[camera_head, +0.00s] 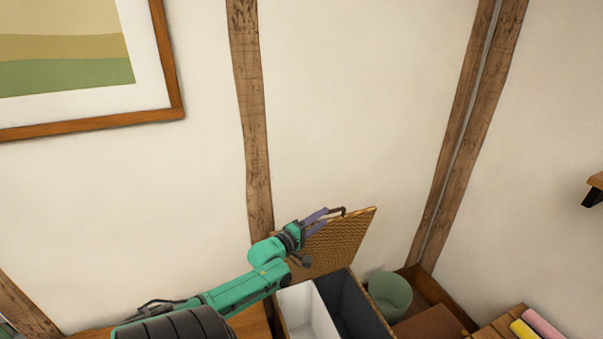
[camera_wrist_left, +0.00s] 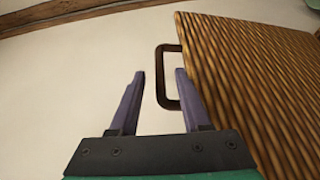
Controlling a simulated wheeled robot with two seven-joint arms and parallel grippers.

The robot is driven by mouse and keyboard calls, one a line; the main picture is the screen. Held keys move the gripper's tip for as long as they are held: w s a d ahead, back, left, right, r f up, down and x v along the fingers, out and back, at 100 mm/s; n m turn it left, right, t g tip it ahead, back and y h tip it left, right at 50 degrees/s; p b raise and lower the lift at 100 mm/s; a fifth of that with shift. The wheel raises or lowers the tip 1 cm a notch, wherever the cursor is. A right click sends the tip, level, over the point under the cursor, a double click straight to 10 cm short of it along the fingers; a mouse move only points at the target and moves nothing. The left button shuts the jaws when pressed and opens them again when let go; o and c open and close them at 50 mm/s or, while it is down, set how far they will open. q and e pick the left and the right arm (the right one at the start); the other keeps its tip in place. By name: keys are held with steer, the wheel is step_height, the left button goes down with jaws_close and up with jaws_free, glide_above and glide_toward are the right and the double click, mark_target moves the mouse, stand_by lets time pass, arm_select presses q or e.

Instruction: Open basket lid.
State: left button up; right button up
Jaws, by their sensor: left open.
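The basket (camera_head: 279,318) stands against the wall, low in the head view, with a white and a dark grey compartment showing inside. Its woven lid (camera_head: 340,240) is raised and leans up near the wall, and it also fills the right of the left wrist view (camera_wrist_left: 255,80). A dark handle (camera_wrist_left: 160,77) sticks out from the lid's edge. My left gripper (camera_head: 331,213) is open beside the lid. In the left wrist view its two purple fingers (camera_wrist_left: 160,75) point at the handle, with the right finger overlapping it. I cannot tell whether they touch.
A green bin (camera_head: 390,294) stands right of the basket in a wooden tray. A slatted wooden surface with yellow and pink rolls (camera_head: 542,323) is at the lower right. A wall shelf (camera_head: 595,188) juts out at the right. The wall above is free apart from timber posts and a picture.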

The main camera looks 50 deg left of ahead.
arm_select(q)
steer(key=s, duration=0.9)
steer(key=shift+d, duration=0.4)
steer(key=shift+f, duration=0.15)
